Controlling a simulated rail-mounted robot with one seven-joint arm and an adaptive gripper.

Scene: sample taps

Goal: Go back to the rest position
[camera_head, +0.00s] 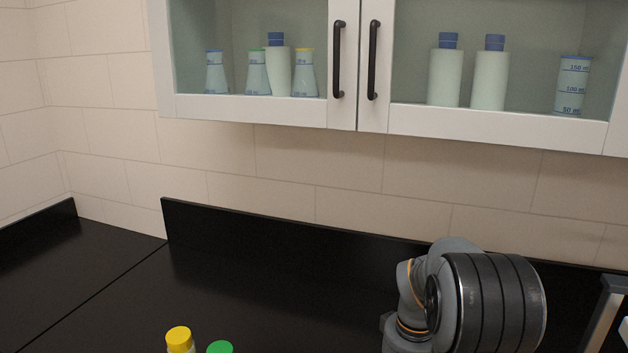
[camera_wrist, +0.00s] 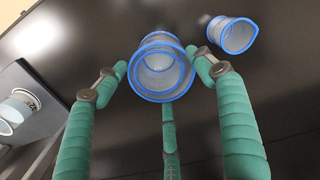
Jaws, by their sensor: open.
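My gripper (camera_wrist: 162,78) has green ribbed fingers and shows in the wrist view. Its fingers are spread apart, open. A clear container with blue rims (camera_wrist: 161,52) lies between and just beyond the fingertips, with no finger clearly pressing on it. I cannot tell whether any finger touches it. In the head view my arm is at the lower right, and the gripper is out of the picture.
A second blue-rimmed container (camera_wrist: 232,34) stands right of the first on the dark surface. A yellow cap (camera_head: 179,335) and a green cap (camera_head: 219,347) show at the head view's bottom edge. A glass-fronted cabinet (camera_head: 270,108) hangs above the black counter (camera_head: 250,290), whose left part is clear.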

